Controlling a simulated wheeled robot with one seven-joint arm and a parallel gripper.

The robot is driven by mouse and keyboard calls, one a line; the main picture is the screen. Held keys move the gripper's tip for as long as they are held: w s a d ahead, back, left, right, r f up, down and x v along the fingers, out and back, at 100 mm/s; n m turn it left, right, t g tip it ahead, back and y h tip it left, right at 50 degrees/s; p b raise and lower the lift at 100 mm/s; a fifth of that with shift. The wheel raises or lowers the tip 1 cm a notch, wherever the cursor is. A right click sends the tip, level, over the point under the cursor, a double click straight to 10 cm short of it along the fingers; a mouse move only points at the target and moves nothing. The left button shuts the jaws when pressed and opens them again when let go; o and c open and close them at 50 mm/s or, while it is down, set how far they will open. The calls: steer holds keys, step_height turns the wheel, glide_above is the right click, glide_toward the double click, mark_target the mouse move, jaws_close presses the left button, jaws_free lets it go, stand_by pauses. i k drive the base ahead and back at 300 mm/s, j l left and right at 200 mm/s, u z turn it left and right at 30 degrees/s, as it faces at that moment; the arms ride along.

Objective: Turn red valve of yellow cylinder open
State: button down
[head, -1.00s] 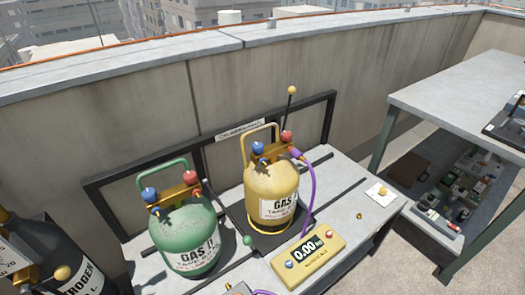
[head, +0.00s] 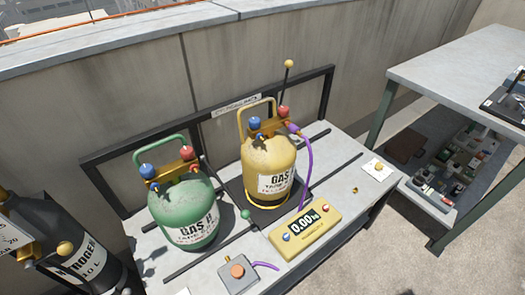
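The yellow cylinder (head: 268,165) stands upright on a dark plate on the bench in the head view. Its red valve (head: 283,112) is a round knob at the top right of its brass manifold, with a blue valve (head: 255,123) to the left. A purple hose (head: 307,165) runs from the manifold's right end down toward the yellow scale. Whether the red valve is open or shut cannot be told. My gripper is not in view.
A green cylinder (head: 184,211) with its own red and blue valves stands to the left. A yellow scale (head: 305,228) reading 0.00 and a grey box (head: 237,272) with an orange button sit in front. A dark nitrogen cylinder (head: 75,235) is at lower left, a grey table (head: 455,75) at right.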

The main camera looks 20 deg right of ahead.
mark_target(283, 110)
steer(key=i+l, duration=0.2)
steer(key=i, duration=0.25)
steer(key=i+l, duration=0.15)
steer(key=i, duration=0.3)
